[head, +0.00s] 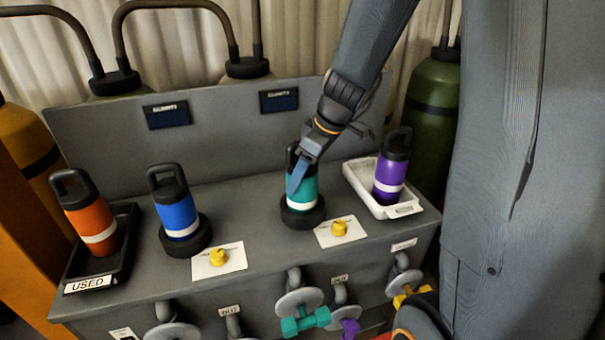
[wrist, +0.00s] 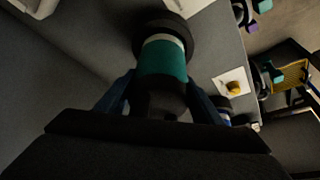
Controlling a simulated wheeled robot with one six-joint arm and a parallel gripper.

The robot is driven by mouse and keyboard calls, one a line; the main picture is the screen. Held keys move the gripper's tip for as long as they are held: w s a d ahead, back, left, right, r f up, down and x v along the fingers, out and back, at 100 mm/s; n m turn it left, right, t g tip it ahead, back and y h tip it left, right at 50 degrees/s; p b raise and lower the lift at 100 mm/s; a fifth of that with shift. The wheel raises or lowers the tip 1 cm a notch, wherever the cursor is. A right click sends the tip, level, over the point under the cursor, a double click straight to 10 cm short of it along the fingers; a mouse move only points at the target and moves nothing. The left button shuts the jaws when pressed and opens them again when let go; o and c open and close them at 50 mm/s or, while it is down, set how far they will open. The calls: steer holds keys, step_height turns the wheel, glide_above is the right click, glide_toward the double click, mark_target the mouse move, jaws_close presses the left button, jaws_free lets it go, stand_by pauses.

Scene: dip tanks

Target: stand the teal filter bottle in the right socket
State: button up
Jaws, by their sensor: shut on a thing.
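The teal bottle (head: 307,188) has a black top and a white band. It stands upright in the black ring socket (head: 302,217) on the right of the bench. My gripper (head: 297,178) is shut on the teal bottle, with a blue finger along its side. In the wrist view, the teal bottle (wrist: 163,62) sits between both fingers, its white band close to the dark ring (wrist: 188,40). A blue bottle (head: 177,211) stands in the left black ring socket (head: 186,244). The base of the teal bottle is hidden inside the ring.
An orange bottle (head: 88,217) stands in a black tray (head: 125,222) labelled USED at the left. A purple bottle (head: 390,178) stands in a white tray (head: 358,180) at the right. Yellow knobs (head: 339,228) sit on white plates before the sockets. A grey back panel (head: 220,140) rises behind.

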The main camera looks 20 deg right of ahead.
steer(key=o, duration=1.5)
steer(key=v, duration=1.2)
steer(key=s+a+f+m+g+h, duration=0.2)
steer(key=s+f+m, duration=0.7)
steer(key=s+f, duration=0.5)
steer(key=shift+a+g+h+b, duration=0.4)
steer(key=shift+a+h, duration=0.2)
steer(key=shift+a, duration=0.1)
